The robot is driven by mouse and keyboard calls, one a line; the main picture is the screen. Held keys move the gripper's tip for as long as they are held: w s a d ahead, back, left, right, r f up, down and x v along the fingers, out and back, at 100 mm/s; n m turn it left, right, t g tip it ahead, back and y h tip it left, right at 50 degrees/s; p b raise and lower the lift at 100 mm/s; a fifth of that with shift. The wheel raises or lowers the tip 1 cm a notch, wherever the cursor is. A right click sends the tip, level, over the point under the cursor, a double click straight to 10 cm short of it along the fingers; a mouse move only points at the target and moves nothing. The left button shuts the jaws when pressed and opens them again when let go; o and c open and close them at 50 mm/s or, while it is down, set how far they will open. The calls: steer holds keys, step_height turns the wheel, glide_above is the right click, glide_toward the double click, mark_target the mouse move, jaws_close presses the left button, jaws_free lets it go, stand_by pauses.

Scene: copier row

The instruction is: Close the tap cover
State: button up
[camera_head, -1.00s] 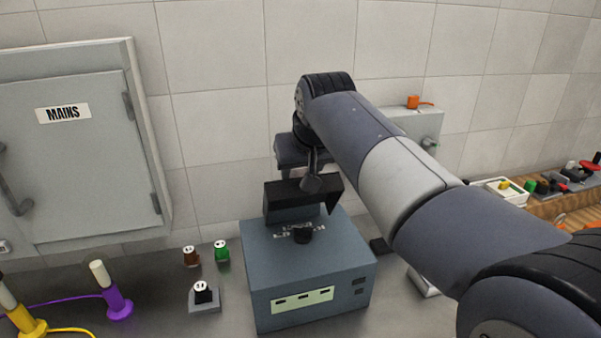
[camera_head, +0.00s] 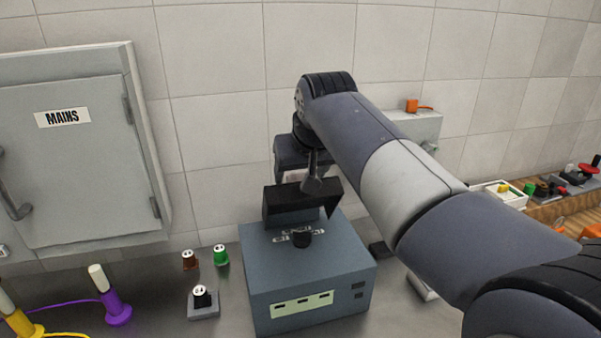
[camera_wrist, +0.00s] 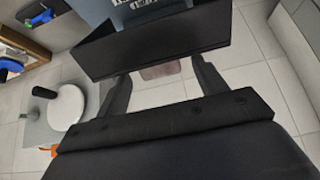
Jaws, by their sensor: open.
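A black, angled cover (camera_head: 290,205) stands raised at the back of the blue-grey box (camera_head: 312,290), and I take it to be the tap cover. My gripper (camera_head: 316,184) is at the upper edge of the cover, partly hidden by my own arm. In the wrist view the gripper (camera_wrist: 161,70) is open, its two fingers apart. The cover (camera_wrist: 150,45) lies just beyond the fingertips there; I cannot tell whether they touch it. Nothing shows held between the fingers.
A grey MAINS cabinet (camera_head: 70,150) is on the left wall. Small brown (camera_head: 189,260), green (camera_head: 221,255) and black (camera_head: 202,297) pieces stand left of the box. A purple post (camera_head: 117,307) is further left. A cluttered wooden bench (camera_head: 550,210) is at right.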

steer(key=v, duration=1)
steer(key=x, duration=1)
steer(key=shift+w+f, duration=0.2)
steer(key=shift+f, duration=0.15)
steer(key=shift+w+a, duration=0.1)
